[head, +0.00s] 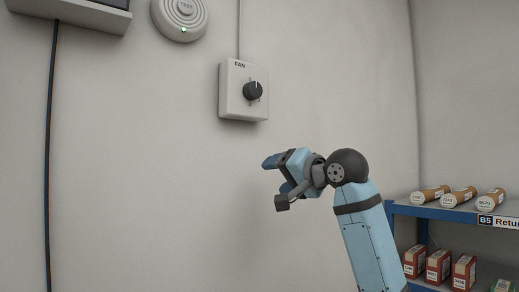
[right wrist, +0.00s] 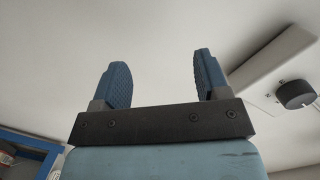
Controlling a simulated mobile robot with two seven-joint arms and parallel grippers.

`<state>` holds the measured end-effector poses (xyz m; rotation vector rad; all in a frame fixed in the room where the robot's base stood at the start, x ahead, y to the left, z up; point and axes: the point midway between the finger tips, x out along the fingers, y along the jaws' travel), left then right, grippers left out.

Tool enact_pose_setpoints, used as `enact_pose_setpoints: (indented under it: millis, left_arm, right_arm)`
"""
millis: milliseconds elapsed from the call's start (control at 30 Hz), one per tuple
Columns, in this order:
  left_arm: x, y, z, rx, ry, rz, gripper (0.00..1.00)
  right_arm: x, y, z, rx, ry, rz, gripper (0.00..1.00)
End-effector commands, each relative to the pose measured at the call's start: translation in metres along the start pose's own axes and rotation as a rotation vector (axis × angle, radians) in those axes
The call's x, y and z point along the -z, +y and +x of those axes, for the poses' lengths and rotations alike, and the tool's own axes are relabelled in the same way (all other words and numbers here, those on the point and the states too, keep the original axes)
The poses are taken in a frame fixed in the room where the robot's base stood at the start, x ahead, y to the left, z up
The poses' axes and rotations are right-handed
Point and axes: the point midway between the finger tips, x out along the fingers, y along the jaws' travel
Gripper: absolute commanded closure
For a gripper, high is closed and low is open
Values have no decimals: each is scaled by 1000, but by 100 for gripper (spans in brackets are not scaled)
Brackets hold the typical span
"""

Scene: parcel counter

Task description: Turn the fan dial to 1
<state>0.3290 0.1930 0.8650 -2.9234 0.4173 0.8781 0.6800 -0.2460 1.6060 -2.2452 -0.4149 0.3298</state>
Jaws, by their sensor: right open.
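The fan control is a white box (head: 231,101) on the wall, marked FAN, in the upper middle of the head view. Its round black dial (head: 253,91) has a light pointer line that points about straight up. The small marks around the dial are too small to read. My right gripper (head: 272,181) is below and slightly right of the box, apart from it, open and empty. In the right wrist view the two blue fingers (right wrist: 160,82) stand wide apart with nothing between them. The dial (right wrist: 296,94) shows at the right edge there, outside the fingers. My left gripper is not in view.
A round smoke alarm (head: 180,17) with a green light is on the wall at upper left. A dark cable (head: 49,150) runs down at left. A blue shelf (head: 450,213) with tubes and red boxes stands at lower right. The wall around the fan box is clear.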

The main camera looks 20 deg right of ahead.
Motion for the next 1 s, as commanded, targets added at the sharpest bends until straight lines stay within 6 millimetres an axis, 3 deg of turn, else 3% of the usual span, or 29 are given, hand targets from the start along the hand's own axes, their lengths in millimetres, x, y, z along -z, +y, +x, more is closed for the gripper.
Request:
enact_pose_setpoints:
  millis: [33,200,333,467,667,1000]
  left_arm:
    - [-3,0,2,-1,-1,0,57]
    - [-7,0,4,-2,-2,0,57]
    - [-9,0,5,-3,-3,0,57]
    - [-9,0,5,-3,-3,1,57]
    - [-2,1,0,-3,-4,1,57]
    - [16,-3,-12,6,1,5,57]
  right_arm:
    - [21,-33,-21,28,13,13,32]
    - [62,-109,-84,78,19,66,32]
    - [77,-143,-119,100,21,89,32]
    - [83,-158,-134,108,18,100,32]
    - [85,-164,-117,106,16,104,32]
    - [88,-172,-46,106,16,103,32]
